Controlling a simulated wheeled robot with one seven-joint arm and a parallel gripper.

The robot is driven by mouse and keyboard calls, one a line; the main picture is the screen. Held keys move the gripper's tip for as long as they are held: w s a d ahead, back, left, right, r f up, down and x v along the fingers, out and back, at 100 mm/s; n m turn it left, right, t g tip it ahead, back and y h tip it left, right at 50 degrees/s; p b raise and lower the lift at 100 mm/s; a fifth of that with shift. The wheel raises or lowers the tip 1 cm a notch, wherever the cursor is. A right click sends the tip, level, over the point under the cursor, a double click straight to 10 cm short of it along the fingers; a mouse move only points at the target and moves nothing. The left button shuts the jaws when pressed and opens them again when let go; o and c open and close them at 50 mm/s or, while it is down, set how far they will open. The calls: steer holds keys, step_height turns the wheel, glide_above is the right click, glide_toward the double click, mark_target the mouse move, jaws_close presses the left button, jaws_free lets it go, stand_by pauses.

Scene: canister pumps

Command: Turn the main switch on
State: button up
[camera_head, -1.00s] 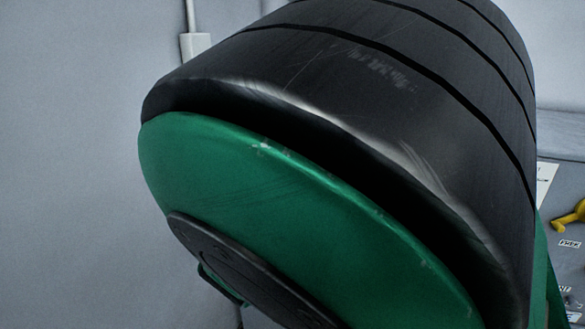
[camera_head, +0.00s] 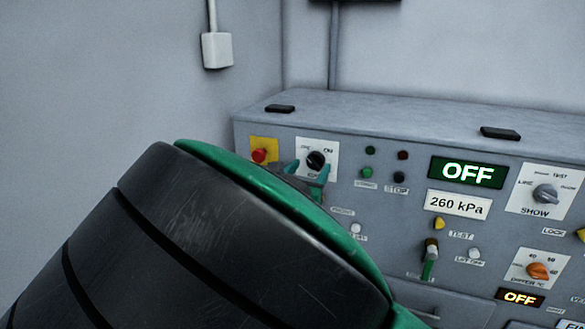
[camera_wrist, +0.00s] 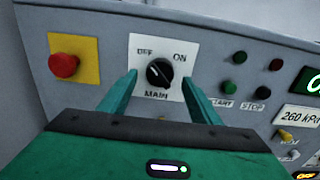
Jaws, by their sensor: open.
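The main switch (camera_wrist: 159,73) is a round black knob on a white plate marked OFF at left, ON at right and MAIN below. It also shows in the head view (camera_head: 316,160), at the panel's upper left. Its exact pointing direction is hard to tell. My gripper (camera_wrist: 159,82) is open, with its two green fingers on the left and right of the knob in the wrist view. The fingertips (camera_head: 307,170) also show in the head view, close to the plate. Contact with the knob cannot be told. My black and green arm hides the panel's lower left.
A red push button (camera_wrist: 64,65) on a yellow plate is just left of the switch. Small START and STOP buttons (camera_head: 368,172) lie to its right. A lit display (camera_head: 467,172) reads OFF, above a 260 kPa label (camera_head: 457,205).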

mark_target(315, 162)
steer(key=shift+x, duration=1.25)
steer(key=shift+c, duration=0.5)
steer(key=c, duration=1)
steer(key=shift+o, duration=0.2)
steer(key=shift+d, duration=0.2)
steer(key=shift+o, duration=0.2)
steer(key=shift+a, duration=0.1)
